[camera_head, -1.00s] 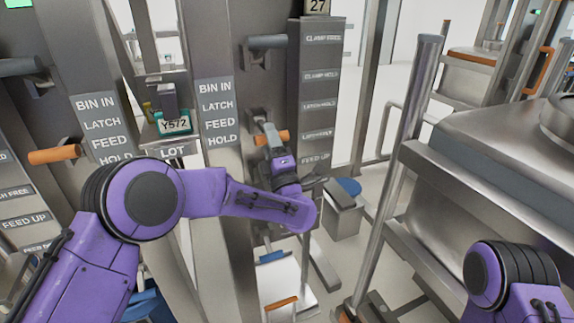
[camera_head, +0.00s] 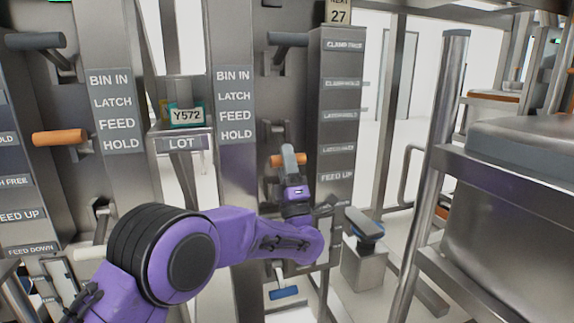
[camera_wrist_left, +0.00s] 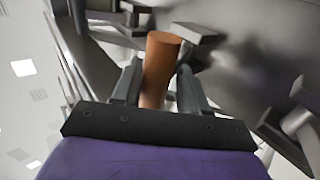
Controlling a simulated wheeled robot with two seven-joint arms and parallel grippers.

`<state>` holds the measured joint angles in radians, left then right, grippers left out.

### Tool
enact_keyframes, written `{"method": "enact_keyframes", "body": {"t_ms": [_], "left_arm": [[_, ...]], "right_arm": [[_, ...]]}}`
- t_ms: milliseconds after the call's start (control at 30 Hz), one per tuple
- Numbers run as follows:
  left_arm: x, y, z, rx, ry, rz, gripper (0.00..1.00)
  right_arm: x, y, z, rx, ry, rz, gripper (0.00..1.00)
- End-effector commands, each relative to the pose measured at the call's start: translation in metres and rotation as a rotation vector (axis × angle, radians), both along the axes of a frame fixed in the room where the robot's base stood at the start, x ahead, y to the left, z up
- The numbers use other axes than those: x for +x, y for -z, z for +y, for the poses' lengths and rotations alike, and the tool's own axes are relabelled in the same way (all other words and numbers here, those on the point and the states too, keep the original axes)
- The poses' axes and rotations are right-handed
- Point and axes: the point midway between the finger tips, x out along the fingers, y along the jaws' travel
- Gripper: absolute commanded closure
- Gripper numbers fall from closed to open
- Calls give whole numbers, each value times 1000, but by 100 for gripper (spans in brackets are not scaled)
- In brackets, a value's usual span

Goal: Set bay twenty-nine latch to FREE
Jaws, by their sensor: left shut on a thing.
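An orange-handled lever (camera_head: 276,160) sticks out of the steel post, left of a column of labels. My left gripper (camera_head: 289,155) is at this lever, and in the left wrist view its two fingers are shut on the orange handle (camera_wrist_left: 160,68). The handle is close to the height of the fourth label (camera_head: 337,149), which seems to read LATCH FREE; LATCH HOLD (camera_head: 338,116) is above it and FEED UP (camera_head: 336,176) below. A sign on top of the column reads NEXT 27 (camera_head: 338,14). I see no sign with 29. My right gripper is out of view.
A dark grey lever (camera_head: 290,40) is above on the same post and a blue-ended one (camera_head: 284,293) below. Another orange lever (camera_head: 60,137) is on the left post. A blue-topped pedestal (camera_head: 363,262) and steel rails (camera_head: 432,170) stand to the right.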

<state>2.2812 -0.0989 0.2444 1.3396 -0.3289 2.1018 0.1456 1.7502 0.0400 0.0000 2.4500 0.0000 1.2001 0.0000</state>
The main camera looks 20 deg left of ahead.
Motion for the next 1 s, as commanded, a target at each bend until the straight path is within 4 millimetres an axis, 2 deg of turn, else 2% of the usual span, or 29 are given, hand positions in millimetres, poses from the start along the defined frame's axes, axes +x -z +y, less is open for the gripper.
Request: {"method": "enact_keyframes", "body": {"t_ms": [267,300,333,367,667,767,1000], "left_arm": [[0,1,2,-4,-3,1,100],[0,2,2,-4,-3,2,47],[0,2,2,-4,-3,2,37],[0,2,1,-4,-3,2,32],[-1,5,-1,-2,-1,5,32],[-7,16,-6,0,1,6,32],[-37,60,-26,1,0,6,32]], "right_arm": [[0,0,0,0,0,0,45],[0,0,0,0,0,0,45],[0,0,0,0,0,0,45],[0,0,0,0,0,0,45],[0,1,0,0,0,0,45],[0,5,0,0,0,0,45],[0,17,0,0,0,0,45]]}}
